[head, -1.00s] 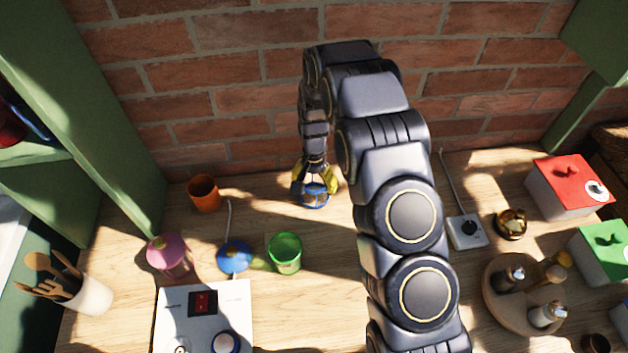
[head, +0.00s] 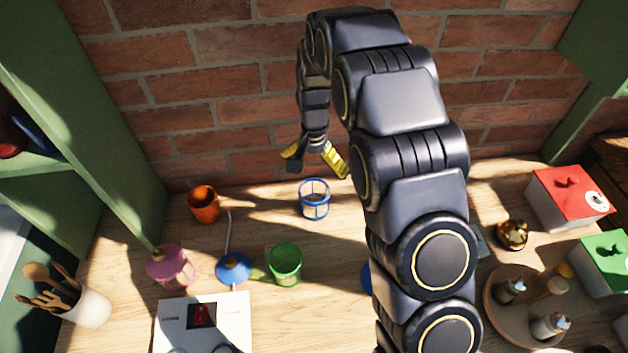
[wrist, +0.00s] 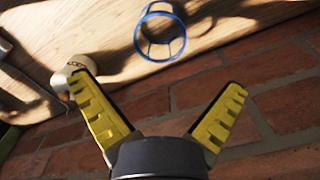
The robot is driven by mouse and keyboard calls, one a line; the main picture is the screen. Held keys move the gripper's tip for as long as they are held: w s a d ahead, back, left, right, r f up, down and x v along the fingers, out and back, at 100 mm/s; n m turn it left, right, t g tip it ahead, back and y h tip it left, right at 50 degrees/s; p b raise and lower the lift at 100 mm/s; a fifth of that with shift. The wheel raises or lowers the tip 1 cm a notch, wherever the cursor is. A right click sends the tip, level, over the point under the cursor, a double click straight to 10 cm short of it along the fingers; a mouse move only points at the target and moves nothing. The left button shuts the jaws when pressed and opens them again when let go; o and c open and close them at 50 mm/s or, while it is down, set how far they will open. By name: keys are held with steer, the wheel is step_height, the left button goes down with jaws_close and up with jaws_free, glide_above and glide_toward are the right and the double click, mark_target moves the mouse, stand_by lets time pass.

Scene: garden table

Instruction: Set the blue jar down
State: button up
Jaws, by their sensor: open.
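The blue jar (head: 314,200) stands upright on the wooden table near the brick wall. It has a blue rim and blue ribs, and something brownish shows inside. In the wrist view the blue jar (wrist: 160,38) lies beyond the fingertips, apart from them. My gripper (head: 317,165) is open and empty above the jar. Its yellow finger pads are spread wide, and the gripper also shows open in the wrist view (wrist: 158,88).
An orange cup (head: 204,205) stands left of the jar. A green cup (head: 285,265), a blue lid-like piece (head: 234,268) and a pink jar (head: 170,266) stand in front. A round wooden tray (head: 497,312) holds bottles at right. The brick wall (head: 230,100) rises close behind.

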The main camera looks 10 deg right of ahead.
steer(key=s+d+r+n, duration=0.2)
steer(key=s+r+n, duration=0.1)
steer(key=s+r, duration=1)
steer(key=s+d+r+n+g, duration=0.1)
steer(key=s+r+n, duration=0.2)
steer(key=s, duration=1.7)
steer(key=shift+d+r+n+g, duration=0.15)
steer(key=shift+n+g, duration=0.15)
steer(key=shift+n, duration=0.1)
